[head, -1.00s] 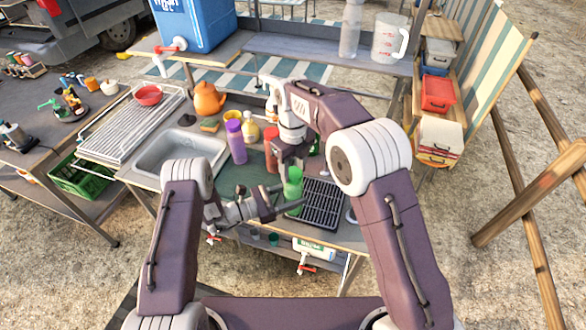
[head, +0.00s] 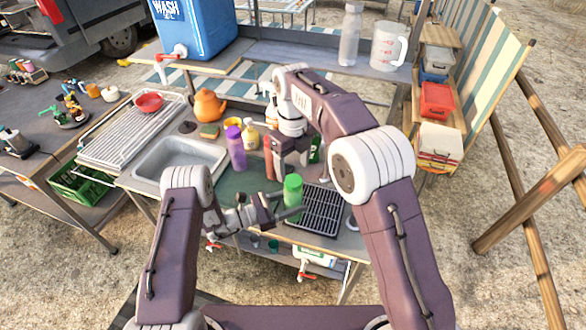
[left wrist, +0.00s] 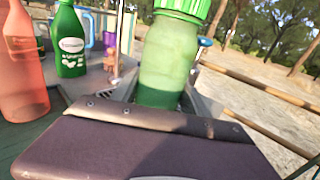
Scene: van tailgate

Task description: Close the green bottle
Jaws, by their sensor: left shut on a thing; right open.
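The green bottle (head: 293,186) stands upright at the left edge of the black drying rack, with a bright green cap on its top. It also shows in the left wrist view (left wrist: 168,62), with a pale translucent body and the ribbed cap (left wrist: 183,7) on its mouth, cut by the top edge. My left gripper (head: 287,210) is shut around the bottle's lower body. My right gripper (head: 288,166) is open and empty, just behind and above the cap, apart from it. Whether the cap is fully tight cannot be seen.
A red bottle (head: 269,160), a purple bottle (head: 236,147) and a labelled green bottle (left wrist: 71,42) stand nearby. The sink (head: 180,158) is to the left. The black drying rack (head: 318,210) lies to the right. A shelf with a clear jug (head: 388,46) is behind.

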